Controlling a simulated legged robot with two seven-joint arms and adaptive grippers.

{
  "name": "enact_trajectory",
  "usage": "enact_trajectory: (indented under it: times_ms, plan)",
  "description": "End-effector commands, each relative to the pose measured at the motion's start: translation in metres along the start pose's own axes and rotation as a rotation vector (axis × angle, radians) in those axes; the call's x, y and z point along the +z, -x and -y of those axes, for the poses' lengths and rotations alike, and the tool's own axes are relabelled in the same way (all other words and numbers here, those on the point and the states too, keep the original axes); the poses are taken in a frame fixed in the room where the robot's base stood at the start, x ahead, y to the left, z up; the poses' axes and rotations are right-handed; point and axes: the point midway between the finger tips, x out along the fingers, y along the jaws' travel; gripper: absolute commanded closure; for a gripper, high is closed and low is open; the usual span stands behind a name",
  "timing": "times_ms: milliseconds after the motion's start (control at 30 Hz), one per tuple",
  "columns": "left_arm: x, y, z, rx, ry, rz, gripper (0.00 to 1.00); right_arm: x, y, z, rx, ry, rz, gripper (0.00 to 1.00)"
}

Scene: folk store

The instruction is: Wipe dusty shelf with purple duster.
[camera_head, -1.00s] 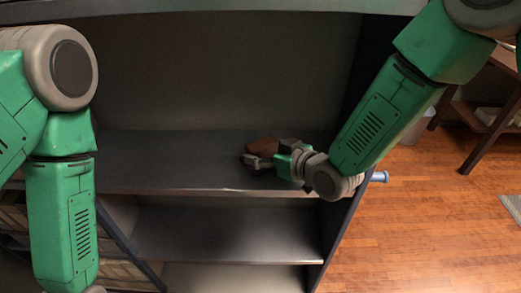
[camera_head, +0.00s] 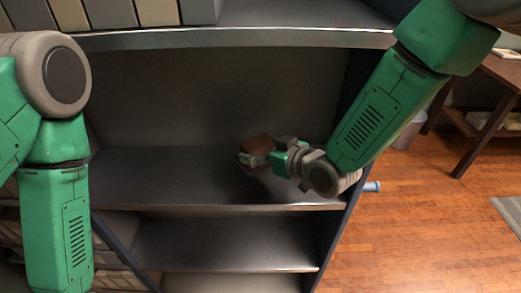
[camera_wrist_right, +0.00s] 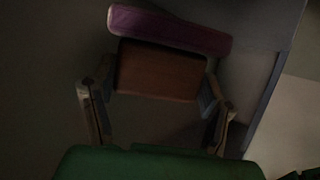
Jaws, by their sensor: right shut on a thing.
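The duster is a brown block (camera_head: 258,143) with a purple pad (camera_wrist_right: 170,30) along its far side, which shows in the right wrist view. My right gripper (camera_head: 262,157) is shut on the duster; in the wrist view its two fingers (camera_wrist_right: 157,100) are at either side of the brown block. The duster is inside the shelf compartment, over the dark middle shelf board (camera_head: 180,185). I cannot tell whether the pad touches a surface. Dust is hard to make out in the dim light. My left arm hangs at the left, its gripper out of view.
The upper shelf (camera_head: 290,39) overhangs the compartment and carries several boxes or books (camera_head: 105,14) at the left. A lower shelf (camera_head: 220,245) is empty. A wooden table (camera_head: 490,85) stands at the right.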

Motion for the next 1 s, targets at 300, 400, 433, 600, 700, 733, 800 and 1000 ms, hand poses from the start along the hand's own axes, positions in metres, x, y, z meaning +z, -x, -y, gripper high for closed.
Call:
enact_trajectory:
  times_ms: [300, 400, 433, 600, 700, 733, 800, 1000]
  plan:
    - [0.0, 0.007, 0.0, 0.0, 0.0, 0.0, 0.05, -0.009, 0.004, 0.0, 0.0, 0.0, -0.002, 0.77]
    - [-0.001, 0.014, 0.0, 0.0, 0.0, 0.0, 0.05, -0.019, 0.007, 0.0, 0.0, 0.001, -0.002, 0.77]
    - [-0.001, 0.016, 0.0, 0.0, 0.0, 0.0, 0.05, -0.022, 0.009, 0.0, 0.001, 0.001, -0.003, 0.77]
    - [-0.001, 0.021, 0.0, 0.0, 0.0, 0.0, 0.05, -0.029, 0.012, 0.0, 0.0, 0.0, -0.002, 0.77]
    - [-0.001, 0.02, 0.0, 0.0, 0.0, 0.0, 0.05, -0.028, 0.011, 0.0, 0.0, 0.0, -0.001, 0.77]
    - [-0.001, 0.02, 0.0, 0.0, 0.0, 0.0, 0.05, -0.028, 0.011, 0.0, 0.0, 0.0, -0.001, 0.77]
    - [-0.001, 0.02, 0.0, 0.0, 0.0, 0.0, 0.05, -0.028, 0.011, 0.0, 0.0, 0.0, -0.001, 0.77]
    - [-0.001, 0.02, 0.0, 0.0, 0.0, 0.0, 0.05, -0.028, 0.011, 0.0, 0.0, 0.0, -0.001, 0.77]
